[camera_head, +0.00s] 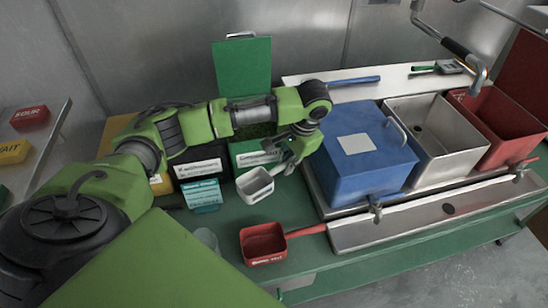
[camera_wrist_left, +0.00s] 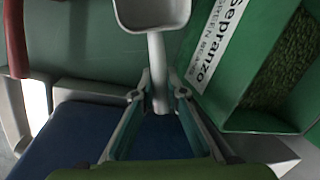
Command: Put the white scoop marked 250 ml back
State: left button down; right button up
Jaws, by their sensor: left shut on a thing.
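The white scoop (camera_head: 255,186) is in the middle of the head view, over the green table in front of the boxes. In the left wrist view the scoop (camera_wrist_left: 154,14) is at the top, its handle pointing back toward me. My left gripper (camera_head: 289,160) is shut on the scoop's handle; its fingers also show in the left wrist view (camera_wrist_left: 159,96), one on each side of the handle. The marking on the scoop is not legible. Whether its bowl touches the table I cannot tell. My right gripper is not in view.
A red scoop (camera_head: 263,243) lies on the green table at front. A green box of green beans (camera_wrist_left: 232,62) and a black box (camera_head: 200,166) stand behind. A blue bin (camera_head: 357,160), a steel bin (camera_head: 436,130) and a red bin (camera_head: 505,125) stand right.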

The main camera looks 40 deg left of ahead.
pick_arm(q)
jog(key=x, duration=0.3)
jog(key=shift+d+f, duration=0.2)
jog(key=shift+d, duration=0.15)
jog(key=x, duration=0.3)
jog(key=shift+d+f+p, duration=0.2)
jog(key=shift+d+p, duration=0.1)
jog(key=shift+p, duration=0.05)
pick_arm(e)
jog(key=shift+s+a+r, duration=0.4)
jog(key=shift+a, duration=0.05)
pick_arm(q)
jog(key=c, duration=2)
grip_release()
jog(key=shift+f, duration=0.15)
jog(key=shift+c, duration=0.2)
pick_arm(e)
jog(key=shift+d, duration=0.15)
